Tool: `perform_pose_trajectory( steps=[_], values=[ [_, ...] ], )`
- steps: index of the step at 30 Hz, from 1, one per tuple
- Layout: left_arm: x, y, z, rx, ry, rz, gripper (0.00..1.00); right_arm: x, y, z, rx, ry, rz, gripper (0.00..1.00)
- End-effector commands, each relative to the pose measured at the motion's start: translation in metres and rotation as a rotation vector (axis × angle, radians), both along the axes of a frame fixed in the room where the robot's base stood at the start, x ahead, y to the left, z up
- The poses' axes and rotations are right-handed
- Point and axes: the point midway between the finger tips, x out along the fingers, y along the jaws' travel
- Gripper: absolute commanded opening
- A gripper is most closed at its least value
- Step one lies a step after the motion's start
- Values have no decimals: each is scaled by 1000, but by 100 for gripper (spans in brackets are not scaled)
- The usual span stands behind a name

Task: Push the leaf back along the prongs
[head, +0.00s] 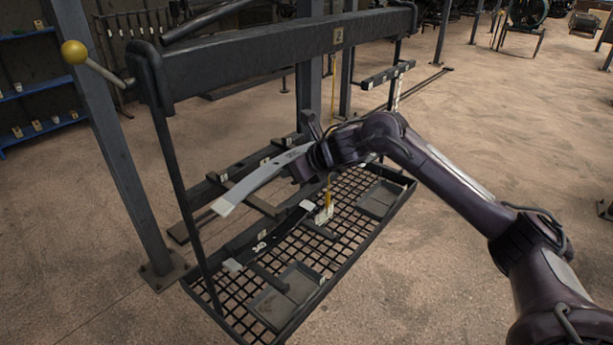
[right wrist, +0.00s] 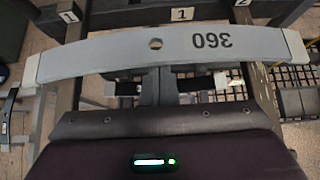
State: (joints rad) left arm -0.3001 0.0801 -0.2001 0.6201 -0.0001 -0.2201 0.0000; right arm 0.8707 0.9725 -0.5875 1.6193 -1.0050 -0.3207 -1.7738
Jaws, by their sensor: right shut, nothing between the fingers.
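The leaf (head: 252,184) is a pale grey, slightly curved bar with lighter ends. It lies across dark prongs (head: 262,206) low on the rack in the head view. In the right wrist view the leaf (right wrist: 110,58) spans nearly the full width, with a hole near its middle and "360" upside down. Two prongs show below it, one at left (right wrist: 70,95) and one at right (right wrist: 265,95). My right gripper (head: 303,172) is shut and empty, close beside the leaf's middle. I cannot tell whether it touches the leaf. My left gripper is out of view.
A black leaf with white ends (head: 275,228) lies lower, above a mesh shelf (head: 330,250) with shallow trays. A thick overhead beam (head: 270,55) marked "2" and a post (head: 110,150) frame the rack. The floor (head: 480,130) at right is open.

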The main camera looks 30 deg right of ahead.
Motion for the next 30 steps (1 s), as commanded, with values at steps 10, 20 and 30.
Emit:
perform_pose_trajectory(
  steps=[10,20,30],
  values=[
    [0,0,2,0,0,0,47,14,7,2,2,-3,1,0],
    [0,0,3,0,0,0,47,26,11,2,4,-4,0,0],
    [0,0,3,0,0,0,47,33,14,1,1,-3,0,0]
  ],
)
